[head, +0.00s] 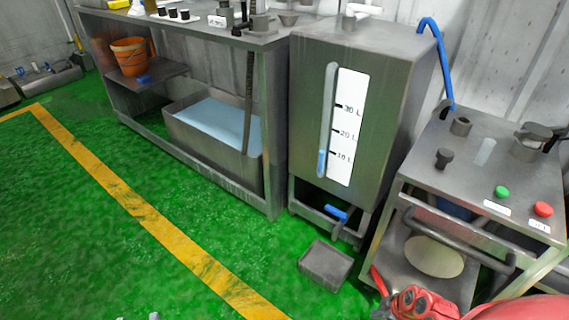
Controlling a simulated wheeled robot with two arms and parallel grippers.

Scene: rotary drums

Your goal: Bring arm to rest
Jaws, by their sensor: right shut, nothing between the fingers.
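My right arm (520,308) is red and comes in at the bottom right corner. My right gripper (380,298) is low in front of the steel control cart (405,210), shut and empty. The lower edge of the picture cuts off part of the arm. I cannot make out my left gripper. Only small grey bits show at the bottom edge left of centre, too cut off to identify.
A steel tank (305,110) with a litre gauge and blue-handled valve (336,212) stands at centre. A grey tray (326,265) lies on the floor before it. A workbench (185,38) with an orange bucket (130,56) stands left. The green floor (80,230) is clear at left.

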